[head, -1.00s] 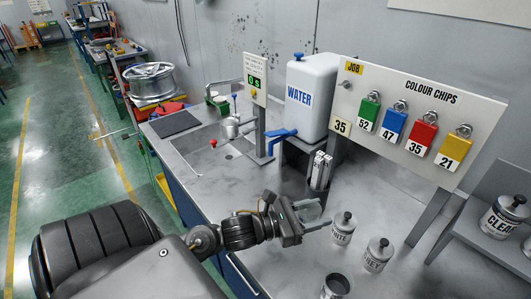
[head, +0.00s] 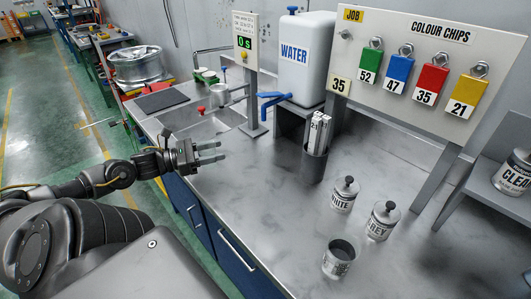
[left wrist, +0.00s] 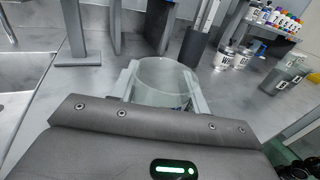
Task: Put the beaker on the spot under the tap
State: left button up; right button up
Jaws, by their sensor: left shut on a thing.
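My left gripper (head: 210,152) is over the front edge of the counter, in front of the sink. It is shut on a clear beaker (left wrist: 163,80), which shows upright between the fingers in the left wrist view and is barely visible in the head view. The blue tap (head: 275,98) sticks out from the white water container (head: 306,58) at the back, beyond and right of the gripper. The beaker is well apart from the tap. I cannot make out a marked spot under the tap. My right gripper is not in view.
A sink (head: 195,118) is left of the tap, beside a post with a green display (head: 245,43). A dark holder with pale sticks (head: 314,164) stands right of the tap. Several cans, including the white one (head: 343,195), stand at the right. The counter between is clear.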

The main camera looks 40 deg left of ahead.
pick_arm(q)
jog(key=p+x, duration=0.1)
jog(key=x, duration=1.6)
jog(key=shift+w+a+r, duration=0.1)
jog(key=shift+w+r, duration=0.05)
jog(key=shift+r, duration=0.05)
jog(key=shift+w, duration=0.15)
jog(key=shift+f+p, duration=0.65)
jog(key=shift+f, duration=1.15)
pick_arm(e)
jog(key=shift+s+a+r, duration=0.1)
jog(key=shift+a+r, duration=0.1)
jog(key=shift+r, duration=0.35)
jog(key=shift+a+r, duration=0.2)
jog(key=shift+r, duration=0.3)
pick_arm(q)
jog(key=shift+f, duration=0.1)
jog(key=shift+f+b, duration=0.15)
jog(key=shift+b, duration=0.15)
jog(key=o, duration=0.9)
jog(key=shift+o, duration=0.2)
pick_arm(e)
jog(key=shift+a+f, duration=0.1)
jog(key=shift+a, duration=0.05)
